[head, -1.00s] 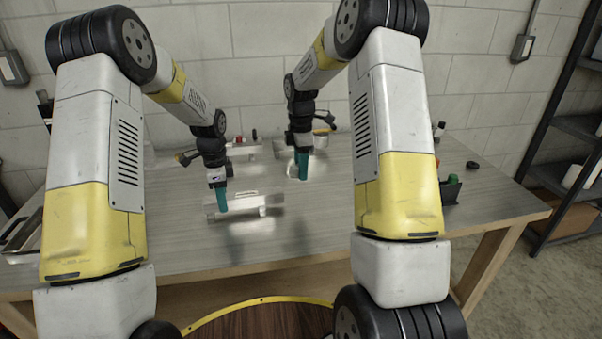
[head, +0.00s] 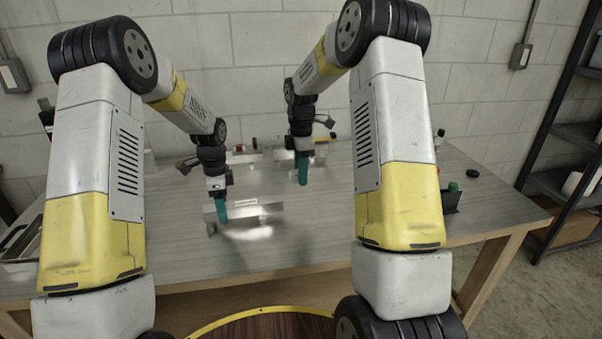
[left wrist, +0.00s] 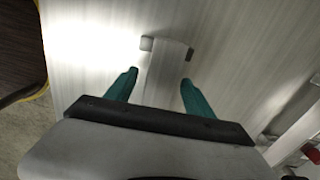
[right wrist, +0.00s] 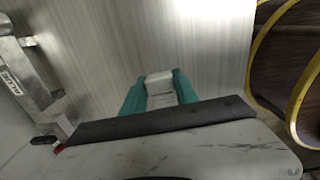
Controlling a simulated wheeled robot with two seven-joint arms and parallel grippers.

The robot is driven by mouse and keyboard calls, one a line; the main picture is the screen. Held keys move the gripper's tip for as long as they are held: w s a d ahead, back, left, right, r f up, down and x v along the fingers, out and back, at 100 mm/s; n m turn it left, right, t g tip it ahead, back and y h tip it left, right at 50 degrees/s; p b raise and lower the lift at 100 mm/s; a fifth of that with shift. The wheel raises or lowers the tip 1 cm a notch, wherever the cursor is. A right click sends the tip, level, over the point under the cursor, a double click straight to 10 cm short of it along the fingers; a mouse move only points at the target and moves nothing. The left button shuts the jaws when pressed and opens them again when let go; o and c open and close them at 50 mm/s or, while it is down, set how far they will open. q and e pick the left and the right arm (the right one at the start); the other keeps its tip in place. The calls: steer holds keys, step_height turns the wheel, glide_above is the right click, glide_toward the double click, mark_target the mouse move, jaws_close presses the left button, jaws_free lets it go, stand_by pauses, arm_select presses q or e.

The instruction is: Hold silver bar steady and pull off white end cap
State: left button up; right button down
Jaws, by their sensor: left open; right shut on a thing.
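The silver bar (head: 268,212) lies on the table in front of me in the head view. My left gripper (head: 222,220) is down at its left part. In the left wrist view the bar (left wrist: 165,68) runs between the two teal fingers, which stand apart with a gap on each side. My right gripper (head: 303,182) is behind and to the right of the bar, apart from it. In the right wrist view it is shut on a small white block (right wrist: 159,84), which looks like the end cap. The bar's right end is hard to make out.
More silver pieces (head: 243,157) lie at the back of the table, near the wall. A labelled bar (right wrist: 35,75) shows at the left of the right wrist view. A tray (head: 20,245) is at the left, a dark holder (head: 451,198) and black disc (head: 472,175) at the right.

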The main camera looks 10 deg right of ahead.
arm_select(q)
step_height(320, 180, up, 12)
stand_by(0.4)
